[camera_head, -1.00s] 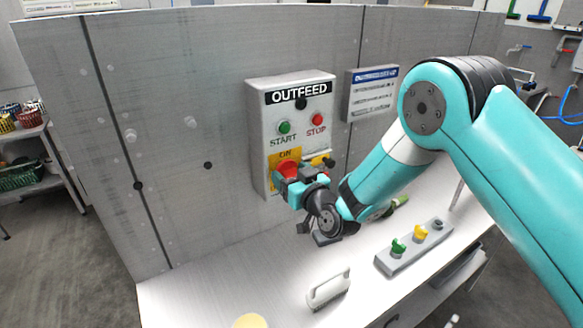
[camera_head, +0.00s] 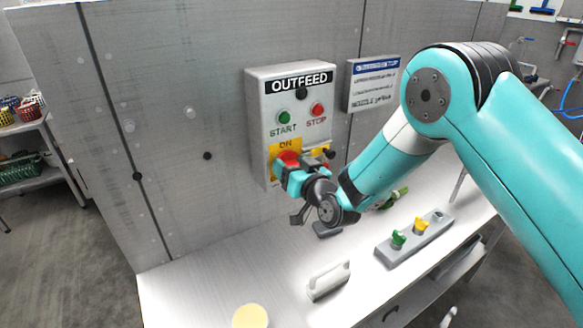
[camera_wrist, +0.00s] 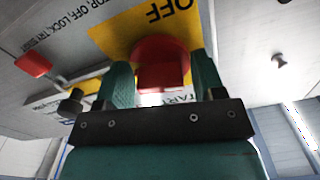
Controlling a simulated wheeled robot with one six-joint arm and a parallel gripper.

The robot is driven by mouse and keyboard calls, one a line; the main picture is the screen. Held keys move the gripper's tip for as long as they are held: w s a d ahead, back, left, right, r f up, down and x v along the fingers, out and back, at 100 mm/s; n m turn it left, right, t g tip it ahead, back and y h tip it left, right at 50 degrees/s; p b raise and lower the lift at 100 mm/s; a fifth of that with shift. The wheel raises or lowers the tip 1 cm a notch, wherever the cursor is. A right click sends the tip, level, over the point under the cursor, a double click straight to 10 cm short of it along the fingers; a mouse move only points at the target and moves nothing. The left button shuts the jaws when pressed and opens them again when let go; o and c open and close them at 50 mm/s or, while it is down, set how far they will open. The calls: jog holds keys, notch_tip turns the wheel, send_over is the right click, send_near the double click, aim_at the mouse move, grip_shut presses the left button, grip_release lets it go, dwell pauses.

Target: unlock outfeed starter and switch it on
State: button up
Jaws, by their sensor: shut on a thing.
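The outfeed starter (camera_head: 262,125) is a grey box on the upright panel, with a green START button (camera_head: 284,117) and a red STOP button (camera_head: 317,109). Below them, a red switch knob (camera_head: 289,156) sits on a yellow plate with ON at its top. My gripper (camera_head: 288,166) is at this knob and partly hides it. In the wrist view the red knob (camera_wrist: 160,66) is between my teal fingers (camera_wrist: 158,85), with OFF lettering beyond it. A dark round-ended part (camera_wrist: 70,102) stands out beside the fingers. Whether a lock is fitted cannot be told.
The white bench below holds a grey rack (camera_head: 384,251) with green and yellow pieces, a pale handled item (camera_head: 329,281) and a pale yellow round thing (camera_head: 250,317). A sign (camera_head: 373,84) hangs right of the starter.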

jog(key=m, duration=0.4)
jog(key=shift+m+b, duration=0.3)
jog(key=shift+b, duration=0.05)
jog(key=m, duration=0.3)
jog(key=shift+m, duration=0.3)
jog(key=m, duration=0.3)
jog(key=shift+r+m+p, duration=0.1)
jog(key=shift+m+p, duration=0.2)
jog(key=shift+p, duration=0.05)
jog(key=shift+d+m+p, duration=0.1)
jog(key=shift+m+p, duration=0.5)
jog(key=shift+m, duration=1.3)
jog(key=o, duration=0.6)
jog(key=shift+c, duration=0.2)
